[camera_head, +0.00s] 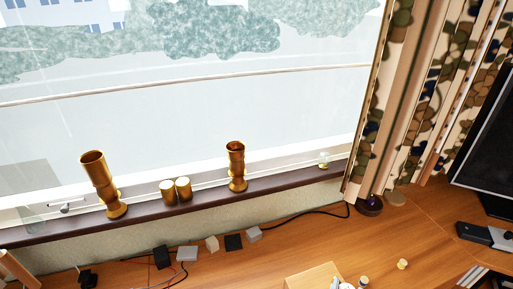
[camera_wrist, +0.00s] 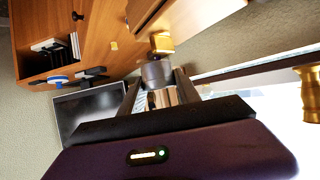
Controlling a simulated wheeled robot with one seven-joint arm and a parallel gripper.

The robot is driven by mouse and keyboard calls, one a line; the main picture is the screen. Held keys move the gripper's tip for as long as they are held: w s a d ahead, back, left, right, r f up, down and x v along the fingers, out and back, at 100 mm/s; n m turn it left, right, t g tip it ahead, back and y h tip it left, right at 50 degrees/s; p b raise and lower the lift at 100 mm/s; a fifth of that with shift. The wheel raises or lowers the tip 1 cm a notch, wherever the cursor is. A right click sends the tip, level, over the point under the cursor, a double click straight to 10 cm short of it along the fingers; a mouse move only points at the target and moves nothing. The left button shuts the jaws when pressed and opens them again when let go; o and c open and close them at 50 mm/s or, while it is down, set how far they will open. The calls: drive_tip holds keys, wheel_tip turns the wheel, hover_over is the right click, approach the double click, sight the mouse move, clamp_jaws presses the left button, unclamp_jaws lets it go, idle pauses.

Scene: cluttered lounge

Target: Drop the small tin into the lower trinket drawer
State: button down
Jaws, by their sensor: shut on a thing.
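In the wrist view my gripper (camera_wrist: 160,76) is shut on a small grey metal cylinder, which looks like the small tin (camera_wrist: 156,70). It sits between the two dark fingers, and part of it is hidden by them. A wooden box-like piece (camera_wrist: 146,10) stands just beyond, at the top of the wrist view. Its pale top (camera_head: 315,275) shows at the bottom edge of the head view. I cannot make out the lower trinket drawer or whether it is open. My gripper cannot be told clearly in the head view.
A gold cylinder (camera_wrist: 162,42) is just beyond the tin. A small gold item (camera_head: 402,264) lies on the wooden desk (camera_head: 430,235). Brass vases (camera_head: 237,165) and gold cups (camera_head: 176,190) stand on the sill. Cables and small blocks (camera_head: 234,242) lie below it. A monitor (camera_head: 488,150) is at right.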

drive_tip(key=shift+w+f+b, duration=0.1)
drive_tip(key=shift+f+b, duration=2.3)
drive_tip(key=shift+f, duration=0.6)
drive_tip(key=c, duration=0.8)
unclamp_jaws()
drive_tip(key=v, duration=0.7)
drive_tip(key=shift+s+r+b, duration=0.2)
drive_tip(key=shift+s+b, duration=0.15)
drive_tip(key=shift+b, duration=0.1)
drive_tip(key=shift+a, duration=0.1)
